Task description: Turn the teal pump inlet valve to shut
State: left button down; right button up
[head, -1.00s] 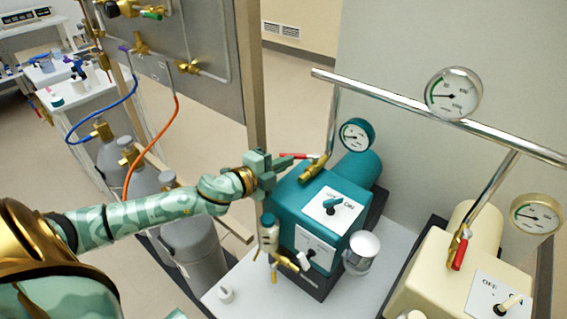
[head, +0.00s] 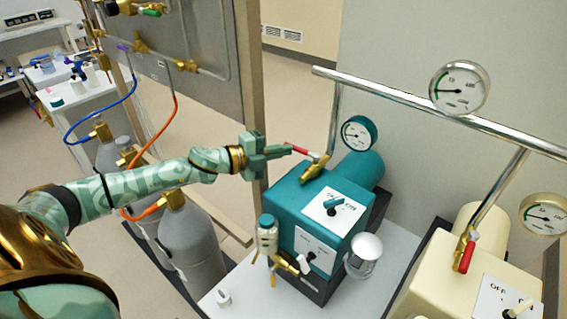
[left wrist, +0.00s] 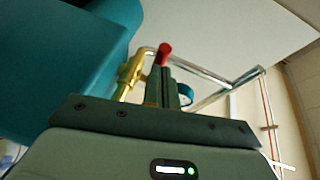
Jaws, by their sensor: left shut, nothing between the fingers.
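The teal pump (head: 310,222) stands on a white bench. Its inlet valve, a brass body (head: 316,168) with a red lever (head: 299,150), sits on the pipe at the pump's back left top. The lever points left, toward my left gripper (head: 286,150). My left gripper is shut and empty, its fingertips close to the lever's free end. In the left wrist view the red lever end (left wrist: 165,52) shows just beyond the shut fingers (left wrist: 165,90), beside the brass body (left wrist: 130,72). Whether they touch is unclear. My right gripper is out of view.
A cream pump (head: 437,270) with its own red-levered valve (head: 467,255) stands to the right. A chrome pipe (head: 400,100) with gauges runs behind. Grey cylinders (head: 190,240) stand below my left arm, and an upright panel post (head: 250,90) is just behind the gripper.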

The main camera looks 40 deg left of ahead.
pick_arm(q)
jog(key=shift+w+a, duration=0.3)
jog(key=shift+w, duration=0.2)
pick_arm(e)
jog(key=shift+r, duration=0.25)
pick_arm(q)
jog(key=shift+r, duration=0.1)
